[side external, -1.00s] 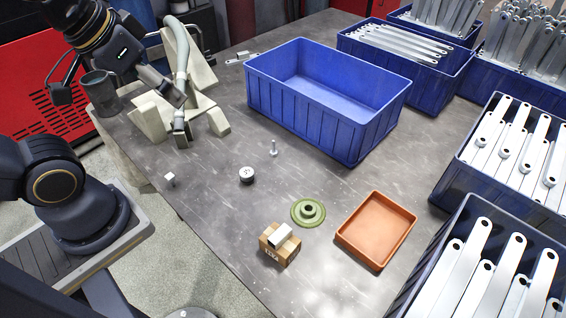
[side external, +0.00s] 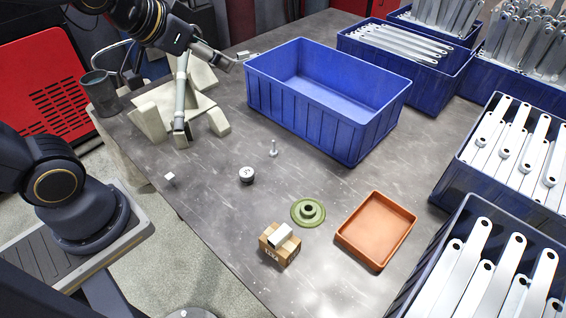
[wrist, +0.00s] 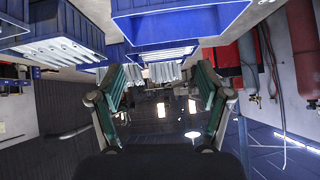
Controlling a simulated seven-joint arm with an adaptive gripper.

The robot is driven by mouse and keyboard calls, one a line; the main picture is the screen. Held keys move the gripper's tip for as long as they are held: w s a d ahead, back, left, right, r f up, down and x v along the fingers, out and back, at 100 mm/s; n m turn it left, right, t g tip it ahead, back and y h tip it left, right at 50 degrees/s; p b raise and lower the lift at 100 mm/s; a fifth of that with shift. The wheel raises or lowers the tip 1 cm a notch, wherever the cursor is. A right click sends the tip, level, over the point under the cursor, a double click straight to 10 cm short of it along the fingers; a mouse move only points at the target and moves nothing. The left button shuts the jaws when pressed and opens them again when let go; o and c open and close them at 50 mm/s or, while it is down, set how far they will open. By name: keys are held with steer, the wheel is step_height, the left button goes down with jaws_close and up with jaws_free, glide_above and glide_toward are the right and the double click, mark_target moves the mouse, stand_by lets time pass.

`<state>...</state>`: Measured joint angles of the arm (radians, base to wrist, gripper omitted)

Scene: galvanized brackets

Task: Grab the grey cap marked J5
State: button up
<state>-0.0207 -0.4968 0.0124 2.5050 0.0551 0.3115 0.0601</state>
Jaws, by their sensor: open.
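The grey cap (side external: 247,174) is a short round piece with a pale top and dark marking, too small to read surely. It sits on the grey table in the side view, left of centre. My gripper (side external: 228,60) is high at the upper left, well apart from the cap. In the wrist view my gripper (wrist: 160,105) shows two spread green-lined fingers with nothing between them. The cap does not show in the wrist view.
A big blue bin (side external: 325,118) stands behind the cap, with a small bolt-like piece (side external: 273,149) between. A green flanged part (side external: 308,212), orange tray (side external: 375,232) and cardboard box (side external: 280,250) lie nearer. A beige fixture (side external: 150,122) stands left. Table around the cap is clear.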

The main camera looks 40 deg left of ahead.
steer(key=w+a+f, duration=0.2)
steer(key=w+f, duration=0.4)
steer(key=f, duration=0.4)
steer(key=g, duration=0.5)
glide_toward(245, 173)
steer(key=x, duration=0.4)
steer(key=shift+f, duration=0.4)
steer(key=shift+x, duration=3.05)
steer(key=shift+w, duration=0.15)
steer(key=shift+r, duration=0.1)
steer(key=shift+c, duration=0.3)
steer(key=c, duration=1.3)
steer(key=shift+o, duration=0.2)
